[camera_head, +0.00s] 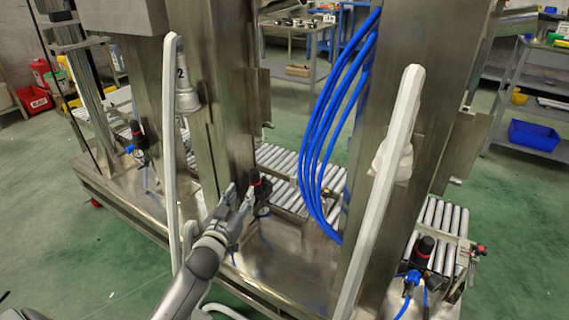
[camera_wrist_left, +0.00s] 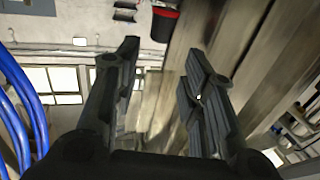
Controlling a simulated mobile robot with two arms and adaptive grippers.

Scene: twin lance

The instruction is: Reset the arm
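My left gripper (camera_head: 240,196) reaches in from the bottom in the head view, in front of the middle steel post. In the left wrist view its two dark fingers (camera_wrist_left: 162,62) stand apart, with nothing held between them. Two long white lances stand in the head view: the left lance (camera_head: 171,130) is nearly upright, left of the gripper. The right lance (camera_head: 372,225) leans in front of the right steel post. I cannot tell whether the gripper touches the post. My right gripper is not in view.
A steel frame with wide posts (camera_head: 222,110) stands on a low base. Blue hoses (camera_head: 312,160) hang between two posts. Roller conveyors (camera_head: 275,160) run behind. Black-and-red fittings (camera_head: 424,250) sit on the base. Green floor (camera_head: 60,220) is open at the left.

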